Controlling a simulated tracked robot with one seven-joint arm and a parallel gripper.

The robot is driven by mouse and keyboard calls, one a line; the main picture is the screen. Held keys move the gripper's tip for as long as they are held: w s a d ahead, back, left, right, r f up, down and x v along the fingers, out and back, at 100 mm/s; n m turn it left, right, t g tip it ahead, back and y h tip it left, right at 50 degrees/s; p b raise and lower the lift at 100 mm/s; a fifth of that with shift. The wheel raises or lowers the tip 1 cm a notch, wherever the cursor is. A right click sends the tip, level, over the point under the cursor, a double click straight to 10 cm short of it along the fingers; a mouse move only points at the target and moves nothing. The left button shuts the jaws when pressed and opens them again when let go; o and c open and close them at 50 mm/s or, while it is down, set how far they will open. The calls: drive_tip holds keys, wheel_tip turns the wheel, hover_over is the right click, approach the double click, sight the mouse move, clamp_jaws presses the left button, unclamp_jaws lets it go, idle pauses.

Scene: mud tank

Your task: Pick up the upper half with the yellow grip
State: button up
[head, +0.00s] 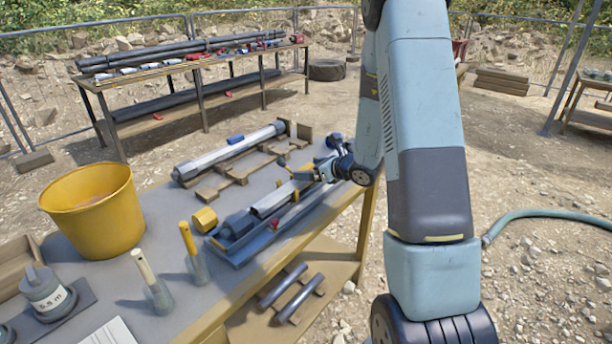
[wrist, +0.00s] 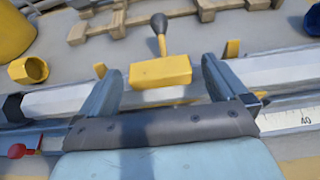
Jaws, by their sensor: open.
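The yellow grip (wrist: 160,72) is a block on the pale half tube (wrist: 62,98), which I take as the upper half. The tube lies along a blue tray (head: 238,262) on the bench. My gripper (wrist: 158,76) is open, with one finger on each side of the grip and a small gap visible at each. Whether the fingers reach below the grip's top I cannot tell. In the head view my gripper (head: 303,178) is over the right part of the tube (head: 272,201); the grip is hard to make out there.
A yellow cap (head: 205,219), yellow bucket (head: 95,212) and two upright-handled tools (head: 188,240) stand left. A second tube (head: 230,150) lies on wooden racks behind. A dark knob on a yellow stem (wrist: 158,24) shows just behind the grip. A red knob (wrist: 18,151) is near the front.

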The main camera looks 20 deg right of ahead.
drive_tip(key=shift+c, duration=0.5)
drive_tip(key=c, duration=1.3)
drive_tip(key=shift+c, duration=0.2)
